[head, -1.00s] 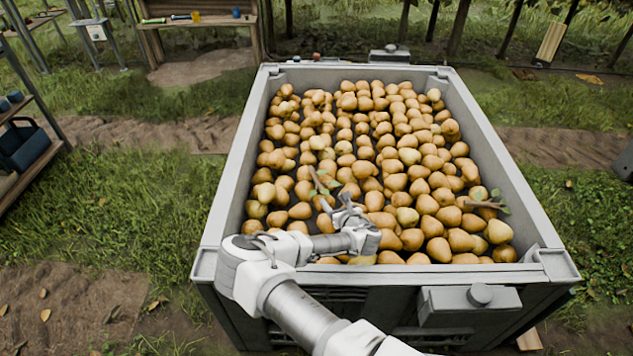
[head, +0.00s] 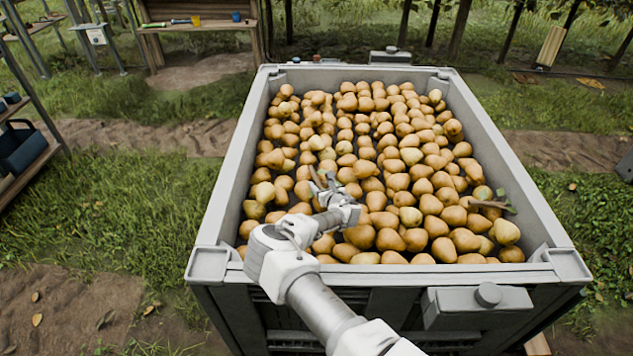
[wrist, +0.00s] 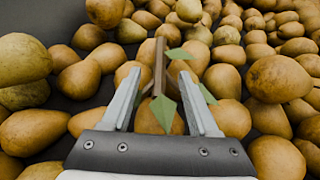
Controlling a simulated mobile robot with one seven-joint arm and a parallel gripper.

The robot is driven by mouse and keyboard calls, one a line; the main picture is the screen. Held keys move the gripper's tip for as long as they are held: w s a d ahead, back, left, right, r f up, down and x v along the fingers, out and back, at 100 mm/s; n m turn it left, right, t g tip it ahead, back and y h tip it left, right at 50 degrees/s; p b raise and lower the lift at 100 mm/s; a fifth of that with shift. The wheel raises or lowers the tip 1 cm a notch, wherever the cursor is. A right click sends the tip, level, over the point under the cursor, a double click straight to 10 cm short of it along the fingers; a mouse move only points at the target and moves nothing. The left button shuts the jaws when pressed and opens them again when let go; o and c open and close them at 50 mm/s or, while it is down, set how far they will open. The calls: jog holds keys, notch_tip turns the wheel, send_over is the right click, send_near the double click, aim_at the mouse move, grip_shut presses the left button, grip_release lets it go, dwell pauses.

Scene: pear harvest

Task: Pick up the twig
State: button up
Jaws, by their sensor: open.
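A brown twig with green leaves (wrist: 159,66) lies on the pears in the wrist view, upright in the picture and between the two open fingers of my gripper (wrist: 163,92). Its lower end is hidden behind a leaf. In the head view my gripper (head: 322,184) is over the pears left of the bin's middle, and the twig there is mostly hidden by it. The fingers stand apart on either side of the twig and I cannot tell if either touches it. A second leafy twig (head: 492,205) lies on pears by the bin's right wall.
Many pears (head: 400,155) fill the large grey bin (head: 216,215), whose raised walls surround my gripper. A grey box with a knob (head: 478,305) is on the bin's front. A shelf (head: 30,150) stands at the left and a wooden bench (head: 200,25) behind.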

aim_at(318, 180)
jog(key=shift+b+x, duration=0.55)
jog(key=shift+x, duration=1.15)
grip_shut()
